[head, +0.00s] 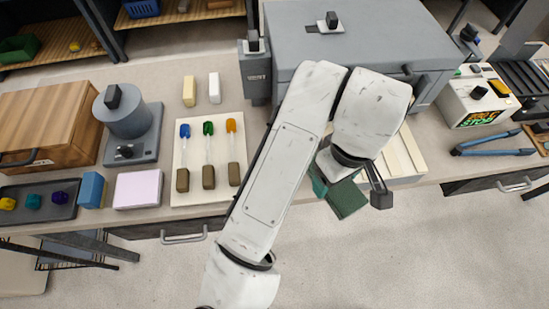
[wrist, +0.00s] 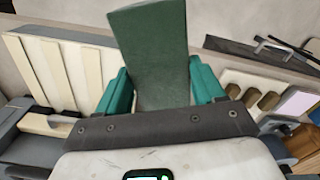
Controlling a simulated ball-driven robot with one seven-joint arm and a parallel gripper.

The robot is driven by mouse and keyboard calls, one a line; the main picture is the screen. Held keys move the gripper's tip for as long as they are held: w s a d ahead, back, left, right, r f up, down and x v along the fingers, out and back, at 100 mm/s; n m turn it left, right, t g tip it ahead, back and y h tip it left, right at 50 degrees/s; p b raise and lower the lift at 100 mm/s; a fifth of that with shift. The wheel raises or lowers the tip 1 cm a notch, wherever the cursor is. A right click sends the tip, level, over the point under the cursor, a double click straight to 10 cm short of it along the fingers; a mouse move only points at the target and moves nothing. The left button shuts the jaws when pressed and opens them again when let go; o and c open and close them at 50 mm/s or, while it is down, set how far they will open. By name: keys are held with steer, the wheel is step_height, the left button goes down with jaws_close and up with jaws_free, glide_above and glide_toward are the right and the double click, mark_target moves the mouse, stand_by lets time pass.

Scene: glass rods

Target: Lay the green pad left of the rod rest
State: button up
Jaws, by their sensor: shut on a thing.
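The green pad (head: 347,199) is a flat dark green block. It is held in my gripper (head: 343,182), in front of the bench's front edge and over the floor. In the wrist view the pad (wrist: 150,55) stands up between the teal fingers of my gripper (wrist: 160,82), which are shut on it. A cream ridged rack (head: 402,158), which looks like the rod rest, lies on the bench just behind and right of my gripper. My arm hides its left part. The rack also shows at the left of the wrist view (wrist: 60,70).
A cream board (head: 193,155) with three colour-tipped rods and brown blocks lies left of my arm. A pink-white block (head: 138,190) and a blue block (head: 91,190) stand farther left. A large grey machine (head: 400,35) stands behind the rack. Blue tongs (head: 487,145) lie to its right.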

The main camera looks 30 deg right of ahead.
steer(key=w+f, duration=0.2)
steer(key=w, duration=0.2)
steer(key=w+a+f, duration=0.1)
steer(key=w+f, duration=0.2)
steer(key=w, duration=0.1)
steer(key=w+a+f, duration=0.1)
steer(key=w+f, duration=0.2)
steer(key=w, duration=0.1)
steer(key=shift+w+a+f, duration=0.15)
steer(key=shift+w+f, duration=0.1)
steer(key=shift+w, duration=0.1)
steer(key=shift+w+f, duration=0.3)
steer(key=shift+f, duration=0.15)
steer(key=shift+w+f+p, duration=0.15)
steer(key=shift+f+p, duration=0.15)
steer(key=shift+f, duration=0.6)
steer(key=shift+w+f+p, duration=0.1)
steer(key=shift+f+p, duration=0.15)
steer(key=shift+f, duration=0.65)
steer(key=shift+f, duration=0.1)
steer(key=o, duration=1)
steer(key=shift+o, duration=0.2)
step_height(320, 180, up, 12)
steer(key=b, duration=0.1)
